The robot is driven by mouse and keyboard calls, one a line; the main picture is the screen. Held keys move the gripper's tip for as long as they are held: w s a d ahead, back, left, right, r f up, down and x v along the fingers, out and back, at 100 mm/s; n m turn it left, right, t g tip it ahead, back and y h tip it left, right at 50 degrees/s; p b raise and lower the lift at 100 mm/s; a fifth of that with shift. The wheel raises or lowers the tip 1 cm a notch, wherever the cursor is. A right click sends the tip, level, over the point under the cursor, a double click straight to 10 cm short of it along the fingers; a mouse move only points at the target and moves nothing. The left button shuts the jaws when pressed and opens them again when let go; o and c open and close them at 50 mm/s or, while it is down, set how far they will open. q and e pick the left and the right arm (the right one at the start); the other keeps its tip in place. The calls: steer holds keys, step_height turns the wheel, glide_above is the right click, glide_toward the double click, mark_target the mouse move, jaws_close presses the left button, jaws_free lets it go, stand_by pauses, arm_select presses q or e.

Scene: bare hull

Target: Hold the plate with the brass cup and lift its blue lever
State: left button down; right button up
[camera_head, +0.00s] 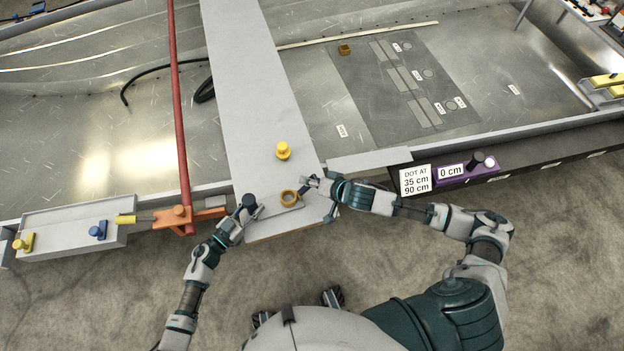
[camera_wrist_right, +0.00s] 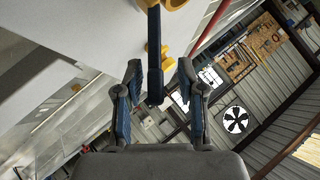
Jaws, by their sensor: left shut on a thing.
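My right gripper (camera_head: 311,182) is just right of the cup. In the right wrist view its fingers (camera_wrist_right: 156,95) are open, and a dark blue lever (camera_wrist_right: 154,58) reaches down between them, apart from both. The cup (camera_wrist_right: 175,3) shows at that view's top edge.
An orange clamp (camera_head: 180,215) with a red bar (camera_head: 178,100) is to the left. A purple block (camera_head: 465,172) stands right. Bare hull lies beyond.

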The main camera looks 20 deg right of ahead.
arm_select(q)
steer(key=shift+f, duration=0.1)
arm_select(e)
steer(key=shift+d, duration=0.1)
steer(key=shift+s+d+r, duration=0.2)
arm_select(q)
steer(key=shift+a, duration=0.1)
arm_select(e)
steer(key=v, duration=1.1)
arm_select(q)
steer(key=c, duration=0.7)
jaws_free()
steer(key=shift+o, duration=0.2)
steer(key=shift+a, duration=0.1)
